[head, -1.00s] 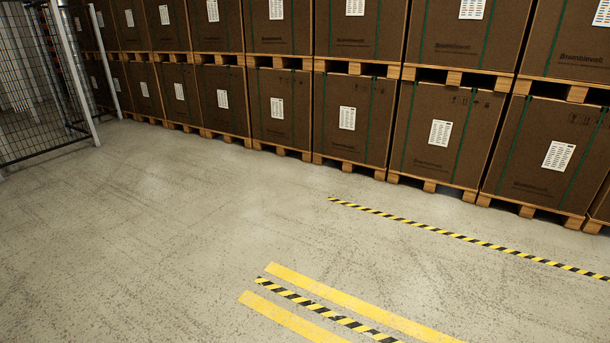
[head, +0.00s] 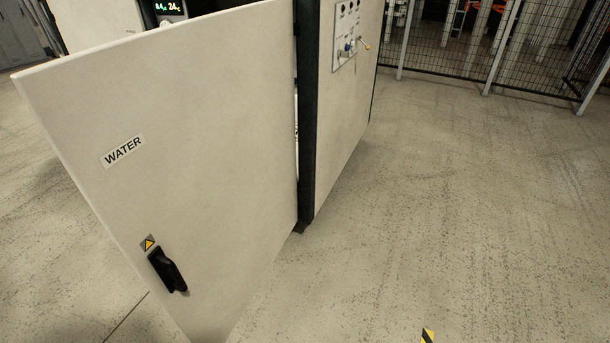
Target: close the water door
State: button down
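The water door (head: 200,150) is a large cream panel that fills the left half of the head view. It stands open, swung out from the cabinet (head: 343,110), with its hinged side along the dark cabinet edge (head: 307,120). A label reading WATER (head: 123,151) is on its face. A black handle (head: 167,271) sits low near its free edge, under a small yellow warning sticker (head: 149,244). The inside of the cabinet is hidden behind the door. My gripper is not in view.
A control panel with knobs (head: 347,35) is on the cabinet's side. A lit display (head: 168,8) shows behind the door at the top. A black mesh fence (head: 460,45) stands at the back right.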

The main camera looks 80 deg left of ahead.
aim_at(179, 139)
jog(key=u, duration=2.8)
jog(key=i, duration=0.5)
jog(key=k, duration=1.3)
jog(key=z, duration=0.7)
jog(key=i, duration=1.35)
jog(key=u, duration=0.55)
